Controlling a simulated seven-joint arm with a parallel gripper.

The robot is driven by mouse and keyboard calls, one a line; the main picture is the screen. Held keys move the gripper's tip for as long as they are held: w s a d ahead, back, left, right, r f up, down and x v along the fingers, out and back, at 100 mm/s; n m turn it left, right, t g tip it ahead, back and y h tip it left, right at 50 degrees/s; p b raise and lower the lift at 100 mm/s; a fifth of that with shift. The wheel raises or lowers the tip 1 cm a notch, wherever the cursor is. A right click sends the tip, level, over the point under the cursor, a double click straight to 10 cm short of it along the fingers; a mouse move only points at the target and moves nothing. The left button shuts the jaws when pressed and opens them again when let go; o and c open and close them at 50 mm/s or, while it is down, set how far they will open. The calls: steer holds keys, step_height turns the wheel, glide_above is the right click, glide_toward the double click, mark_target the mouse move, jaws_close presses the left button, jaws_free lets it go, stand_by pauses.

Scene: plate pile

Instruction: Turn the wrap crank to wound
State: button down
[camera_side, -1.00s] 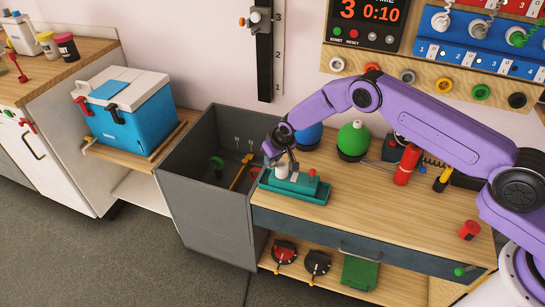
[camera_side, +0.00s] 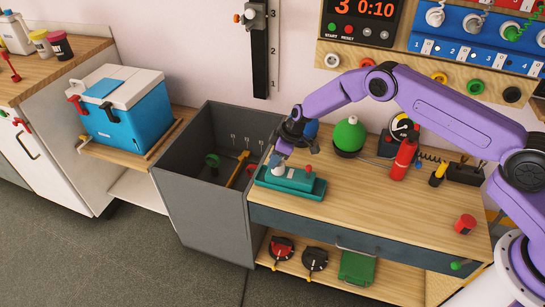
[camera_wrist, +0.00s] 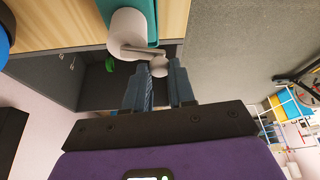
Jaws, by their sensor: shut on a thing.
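The wrap crank is a grey arm (camera_wrist: 143,51) with a round grey knob (camera_wrist: 158,68), on the end of a white roll (camera_wrist: 127,30). The roll stands on a teal wrap holder (camera_side: 292,180) in a teal tray at the left end of the workbench. My gripper (camera_wrist: 160,70) is shut on the crank knob, with a dark finger on each side of it. In the side view, my gripper (camera_side: 276,160) reaches down beside the roll, and hides the crank and much of the roll.
A deep grey bin (camera_side: 205,190) adjoins the bench's left end. A green flask (camera_side: 350,134) and a red cylinder (camera_side: 404,158) stand behind and to the right. The blue cooler (camera_side: 128,115) is farther left. The bench's front middle (camera_side: 380,212) is clear.

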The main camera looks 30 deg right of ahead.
steer(key=n, duration=0.2)
steer(key=d+n+g, duration=0.1)
steer(key=s+n+g, duration=0.1)
steer(key=n, duration=0.1)
steer(key=shift+d+n+y, duration=0.3)
steer(key=shift+y, duration=0.1)
steer(key=n, duration=0.1)
steer(key=d+n+g, duration=0.1)
steer(key=n, duration=0.1)
steer(key=shift+n+g, duration=0.3)
steer(key=shift+d+n+g+h, duration=0.15)
steer(key=shift+d+n+g, duration=0.1)
steer(key=shift+n, duration=0.4)
steer(key=shift+d+n+g+h, duration=0.15)
steer(key=shift+n+g, duration=0.1)
steer(key=shift+n, duration=0.4)
steer(key=shift+n, duration=0.4)
steer(key=c, duration=0.9)
jaws_free()
steer(key=shift+c, duration=0.2)
steer(key=v, duration=1.7)
steer(key=shift+d+r, duration=0.15)
